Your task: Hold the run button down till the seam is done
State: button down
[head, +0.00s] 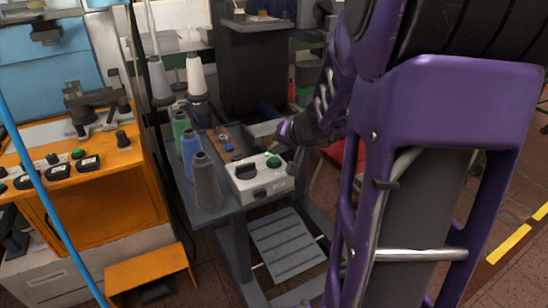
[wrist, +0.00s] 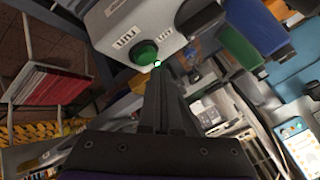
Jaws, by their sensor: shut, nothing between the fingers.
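A white control box (head: 262,186) sits on the corner of a grey sewing table. It has a green round button (head: 273,162) and a black knob (head: 246,171) on top. In the wrist view the box (wrist: 135,25) fills the top, with the green button (wrist: 145,52) at its near edge and the dark knob to its right. My gripper (wrist: 160,70) is shut and empty, and its fingertips appear just beside the green button. I cannot tell whether they touch it. In the head view my gripper is partly hidden behind my purple arm, close above the box.
Thread cones stand left of the box: grey (head: 206,182), blue (head: 190,148), green (head: 180,124) and white (head: 195,75). A slatted treadle (head: 285,243) is under the table. An orange machine (head: 100,200) with its own buttons stands at the left.

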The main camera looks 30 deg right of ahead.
aim_at(276, 162)
jog(key=shift+r+p, duration=1.8)
jog(key=shift+r, duration=0.7)
